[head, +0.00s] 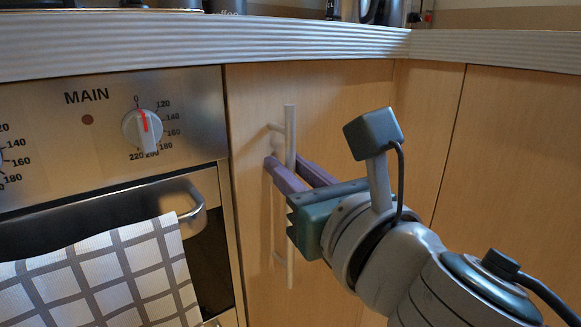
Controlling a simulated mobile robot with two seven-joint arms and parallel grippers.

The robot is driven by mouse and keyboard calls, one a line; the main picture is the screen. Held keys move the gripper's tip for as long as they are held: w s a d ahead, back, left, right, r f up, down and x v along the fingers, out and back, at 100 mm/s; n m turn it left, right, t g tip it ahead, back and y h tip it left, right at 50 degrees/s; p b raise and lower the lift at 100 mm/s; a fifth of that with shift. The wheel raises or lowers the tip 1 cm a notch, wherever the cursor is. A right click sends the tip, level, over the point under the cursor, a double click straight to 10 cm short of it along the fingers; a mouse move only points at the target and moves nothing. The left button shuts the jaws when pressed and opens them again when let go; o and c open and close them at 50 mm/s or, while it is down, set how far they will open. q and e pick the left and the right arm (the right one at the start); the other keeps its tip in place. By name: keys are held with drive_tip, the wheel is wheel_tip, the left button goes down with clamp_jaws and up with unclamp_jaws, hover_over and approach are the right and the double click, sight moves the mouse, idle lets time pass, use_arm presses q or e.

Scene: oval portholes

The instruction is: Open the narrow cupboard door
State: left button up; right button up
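The narrow cupboard door (345,95) is a light wood panel just right of the oven, and it looks closed. Its handle (290,125) is a pale vertical bar on short standoffs. My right gripper (286,160) comes in from the right with two purple fingers. The fingers are apart, one on each side of the handle, with the bar between them at about its middle height. Some gap shows between fingers and bar; contact cannot be told. The near finger hides part of the bar. My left gripper is not in view.
The oven (185,95) with a dial stands on the left, and a checked towel (105,280) hangs on its rail (195,205). A worktop (220,45) runs above. Another wood panel (510,150) meets the door side at the right corner.

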clamp_jaws()
idle(1.0)
